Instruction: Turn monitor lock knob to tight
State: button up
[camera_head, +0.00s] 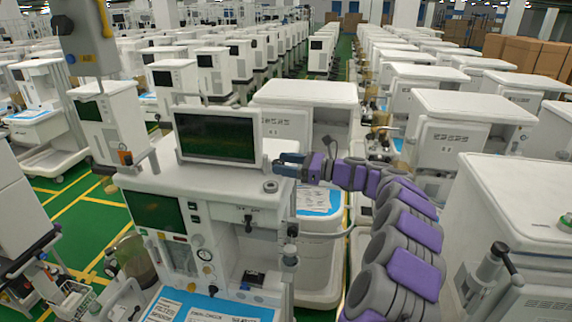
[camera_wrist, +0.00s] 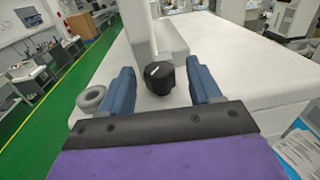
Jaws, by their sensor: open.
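The monitor lock knob (camera_wrist: 159,77) is a black round knob with a white pointer line, seen in the wrist view at the foot of a white upright. The monitor (camera_head: 216,136) has a dark green screen in a white frame and stands on top of the cart (camera_head: 150,178). My gripper (camera_head: 280,164) is at the right edge of the monitor in the head view. In the wrist view its two blue fingers (camera_wrist: 162,84) are open, one on each side of the knob, with gaps to it. In the head view the knob is hidden behind the gripper.
A grey ring (camera_wrist: 90,97) lies on the white cart top (camera_wrist: 230,50), left of my left finger. A green floor aisle (camera_wrist: 75,82) runs along the left in the wrist view. Another white cart (camera_head: 515,215) stands close to the right of my arm.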

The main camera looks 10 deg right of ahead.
jog(key=c, duration=1)
jog(key=shift+c, duration=0.2)
jog(key=shift+s+r+m+t, duration=0.1)
jog(key=shift+s+m+t, duration=0.05)
jog(key=shift+m+t, duration=0.25)
jog(key=shift+s+a+m+t+h+b, duration=0.1)
jog(key=shift+m+t+h+b, duration=0.15)
jog(key=shift+m+t+h, duration=0.3)
jog(key=shift+s+a+m+t+h+b, duration=0.1)
jog(key=shift+m+t+h+b, duration=0.2)
jog(key=shift+t+h, duration=0.35)
jog(key=shift+s+a+m+t+h+b, duration=0.1)
jog(key=shift+m+t+h+b, duration=0.25)
jog(key=shift+m+t+h, duration=0.15)
jog(key=shift+s+a+m+t+h+b, duration=0.1)
jog(key=shift+m+t+h+b, duration=0.3)
jog(key=shift+t, duration=0.2)
jog(key=shift+a+m+t+h+b, duration=0.1)
jog(key=shift+m+t+h+b, duration=0.8)
jog(key=shift+h+b, duration=0.3)
jog(key=shift+m+b, duration=0.35)
jog(key=shift+b, duration=0.15)
jog(key=shift+m+t+h+b, duration=0.3)
jog(key=shift+t+h+b, duration=0.1)
jog(key=shift+h, duration=0.4)
